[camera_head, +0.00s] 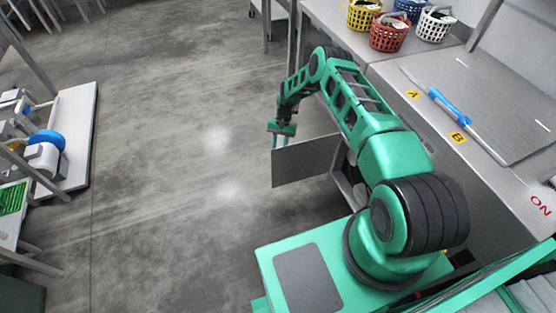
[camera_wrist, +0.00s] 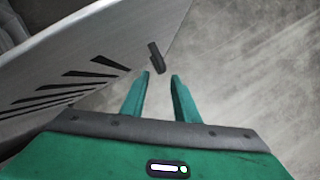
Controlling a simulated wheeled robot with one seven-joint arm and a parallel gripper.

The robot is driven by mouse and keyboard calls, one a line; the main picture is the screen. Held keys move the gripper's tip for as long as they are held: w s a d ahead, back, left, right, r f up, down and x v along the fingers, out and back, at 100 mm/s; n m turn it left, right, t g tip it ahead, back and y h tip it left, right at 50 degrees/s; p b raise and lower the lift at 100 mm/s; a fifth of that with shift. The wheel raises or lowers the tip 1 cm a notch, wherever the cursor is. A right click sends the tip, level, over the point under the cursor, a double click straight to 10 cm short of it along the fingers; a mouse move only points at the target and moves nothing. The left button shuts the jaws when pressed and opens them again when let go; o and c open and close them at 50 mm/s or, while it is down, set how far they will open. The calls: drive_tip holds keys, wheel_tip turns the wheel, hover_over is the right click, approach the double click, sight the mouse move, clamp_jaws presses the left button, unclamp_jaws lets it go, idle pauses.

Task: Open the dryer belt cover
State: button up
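The dryer belt cover (camera_head: 303,162) is a grey panel standing out from the front of the counter, swung out over the floor. A dark opening (camera_head: 352,187) shows behind it. In the wrist view the cover (camera_wrist: 60,62) has black slots and a small black handle (camera_wrist: 155,58) near its edge. My gripper (camera_head: 280,134) is at the cover's outer upper end. In the wrist view my gripper's two green fingers (camera_wrist: 160,76) are apart. The handle shows just beyond the fingertips, and I see nothing held between them. I cannot tell whether a finger touches the cover.
Open concrete floor (camera_head: 180,150) lies left of the cover. The counter (camera_head: 400,55) on the right holds colored baskets (camera_head: 389,32), a blue-handled rod (camera_head: 450,108) and yellow labels A and B. A white platform (camera_head: 75,130) with equipment stands at the far left.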

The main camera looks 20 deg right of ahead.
drive_tip(key=shift+v, duration=2.4)
drive_tip(key=d+r+n+h, duration=0.1)
drive_tip(key=d+r, duration=0.2)
drive_tip(key=r, duration=0.8)
drive_tip(key=d+r+h, duration=0.1)
drive_tip(key=d+r, duration=0.3)
drive_tip(key=r, duration=0.6)
drive_tip(key=s+d+r, duration=0.2)
drive_tip(key=s+r, duration=0.2)
drive_tip(key=r, duration=0.3)
drive_tip(key=s+d+r+t+h, duration=0.1)
drive_tip(key=s+d+r, duration=0.15)
drive_tip(key=r, duration=0.45)
drive_tip(key=s+d+r, duration=0.1)
drive_tip(key=s+r, duration=0.3)
drive_tip(key=r, duration=0.3)
drive_tip(key=s+d+r+t, duration=0.1)
drive_tip(key=s+r, duration=0.5)
drive_tip(key=s, duration=0.3)
drive_tip(key=s+d+r, duration=0.1)
drive_tip(key=s+r, duration=0.5)
drive_tip(key=s, duration=0.3)
drive_tip(key=s+a, duration=0.1)
drive_tip(key=s, duration=0.8)
drive_tip(key=s+a+t, duration=0.1)
drive_tip(key=s+a, duration=0.1)
drive_tip(key=s, duration=0.8)
drive_tip(key=shift+s+a+r+t+y, duration=0.25)
drive_tip(key=shift+s+a+t+y, duration=0.05)
drive_tip(key=shift+a, duration=0.05)
